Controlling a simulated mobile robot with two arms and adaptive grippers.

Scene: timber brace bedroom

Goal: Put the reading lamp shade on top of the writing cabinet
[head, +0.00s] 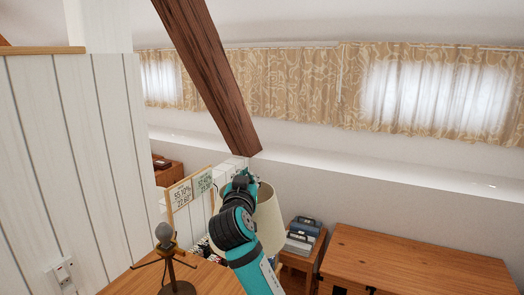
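A cream lamp shade (270,222) is right of centre, partly hidden behind my teal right arm. My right gripper (243,182) is at the shade's upper left rim. Its fingers are small and dark against the shade, so I cannot tell if they are closed on it. A dark lamp stand (168,250) with a bare bulb on top stands at the lower left, apart from the shade. A wooden cabinet (425,265) with a bare top is at the lower right; I cannot tell if it is the writing cabinet. My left gripper is out of view.
A wooden surface (205,280) lies under the lamp stand. A small wooden stand (297,258) holds blue and grey items (303,232) between the shade and the cabinet. A white panelled wall (75,160) closes the left side. A dark slanted timber brace (208,75) crosses above.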

